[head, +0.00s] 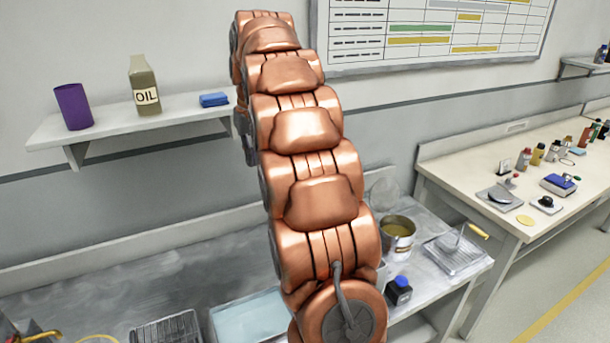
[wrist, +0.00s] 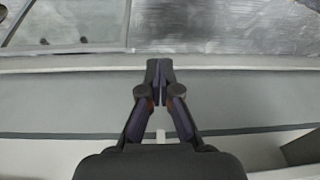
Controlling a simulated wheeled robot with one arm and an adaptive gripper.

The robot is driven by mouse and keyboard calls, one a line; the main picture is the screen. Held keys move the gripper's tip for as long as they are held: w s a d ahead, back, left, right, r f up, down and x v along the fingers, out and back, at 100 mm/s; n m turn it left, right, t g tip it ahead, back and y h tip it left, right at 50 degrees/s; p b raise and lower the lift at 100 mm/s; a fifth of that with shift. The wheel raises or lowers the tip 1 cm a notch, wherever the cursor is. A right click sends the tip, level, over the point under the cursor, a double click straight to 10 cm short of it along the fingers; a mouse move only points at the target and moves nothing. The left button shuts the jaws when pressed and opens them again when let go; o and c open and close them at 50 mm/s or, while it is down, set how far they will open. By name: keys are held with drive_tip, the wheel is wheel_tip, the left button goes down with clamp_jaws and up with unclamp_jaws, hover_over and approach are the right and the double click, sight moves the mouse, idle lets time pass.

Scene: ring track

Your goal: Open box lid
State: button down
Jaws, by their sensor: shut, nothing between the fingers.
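My gripper (wrist: 159,66) is in the wrist view, with its two dark fingertips together and nothing between them. Its tips appear over the strip where the grey wall meets the metal worktop. In the head view my copper arm covers the middle of the picture, and I cannot make out the fingertips there. I cannot identify a box with a lid in either view. Part of the worktop is hidden behind my arm.
A wall shelf (head: 190,113) holds a purple cup (head: 73,107), an oil bottle (head: 145,88) and a blue block (head: 214,100). The metal worktop (head: 95,290) carries a tin (head: 398,240), a blue-capped bottle (head: 398,291) and trays. A cluttered table (head: 468,170) stands right.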

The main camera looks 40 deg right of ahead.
drive_tip(key=w+d+f+t+h+b, duration=0.1)
drive_tip(key=w+d+f, duration=0.1)
drive_tip(key=d, duration=0.8)
drive_tip(key=w+d+f+b, duration=0.1)
drive_tip(key=d+f+b, duration=0.1)
drive_tip(key=d, duration=0.8)
wheel_tip(320, 180, down, 9)
drive_tip(key=s, duration=0.1)
drive_tip(key=shift+f+m+t, duration=0.15)
drive_tip(key=shift+m+t, duration=0.15)
idle(0.4)
drive_tip(key=shift+s+f+b, duration=0.15)
drive_tip(key=shift+b, duration=0.6)
